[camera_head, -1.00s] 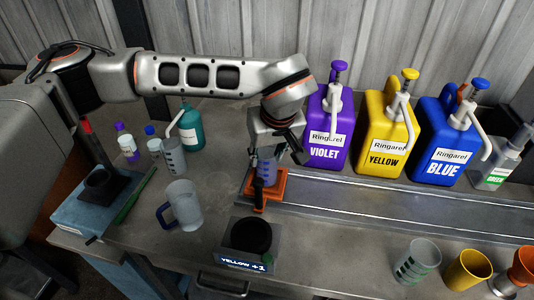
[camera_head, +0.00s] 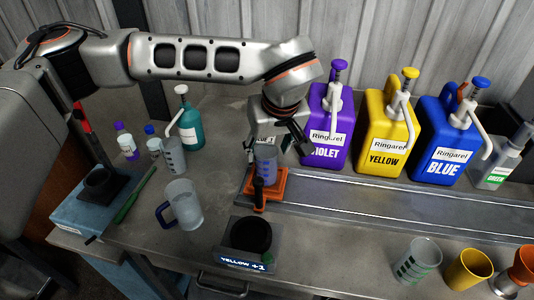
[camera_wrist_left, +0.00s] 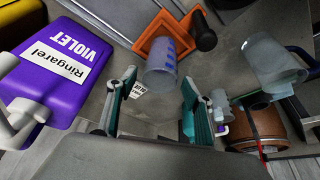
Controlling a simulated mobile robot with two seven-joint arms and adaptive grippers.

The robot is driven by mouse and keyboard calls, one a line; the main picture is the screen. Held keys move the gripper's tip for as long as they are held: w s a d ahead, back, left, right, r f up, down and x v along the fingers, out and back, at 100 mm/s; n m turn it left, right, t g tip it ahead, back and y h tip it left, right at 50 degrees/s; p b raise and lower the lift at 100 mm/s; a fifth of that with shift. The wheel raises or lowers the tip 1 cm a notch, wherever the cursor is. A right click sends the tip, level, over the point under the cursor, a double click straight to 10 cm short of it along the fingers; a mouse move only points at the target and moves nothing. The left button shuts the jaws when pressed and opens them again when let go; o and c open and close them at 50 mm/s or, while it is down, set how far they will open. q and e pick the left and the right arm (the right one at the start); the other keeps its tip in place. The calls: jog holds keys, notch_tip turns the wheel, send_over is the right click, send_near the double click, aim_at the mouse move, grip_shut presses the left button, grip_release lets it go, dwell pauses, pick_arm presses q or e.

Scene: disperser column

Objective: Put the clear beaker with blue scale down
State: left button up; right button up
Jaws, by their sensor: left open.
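The clear beaker with blue scale (camera_head: 265,167) stands upright on the orange holder (camera_head: 277,188) at the left end of the metal rail. In the left wrist view the beaker (camera_wrist_left: 161,68) shows its blue marks, with the orange holder (camera_wrist_left: 155,40) beyond it. My left gripper (camera_head: 272,143) is open just above and behind the beaker. In the left wrist view its two teal fingers (camera_wrist_left: 160,80) are spread wide, with the beaker just beyond and between the tips, apart from both. My right gripper is in neither view.
Violet (camera_head: 329,125), yellow (camera_head: 388,135) and blue (camera_head: 448,140) pump jugs stand right of the gripper. A blue-handled mug (camera_head: 184,205) stands left of the holder; a black round platform (camera_head: 250,236) is in front. Several cups stand at the front right.

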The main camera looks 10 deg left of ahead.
pick_arm(q)
jog(key=v, duration=0.9)
jog(key=shift+b, duration=0.3)
jog(key=shift+s+r, duration=0.1)
jog(key=shift+r, duration=0.05)
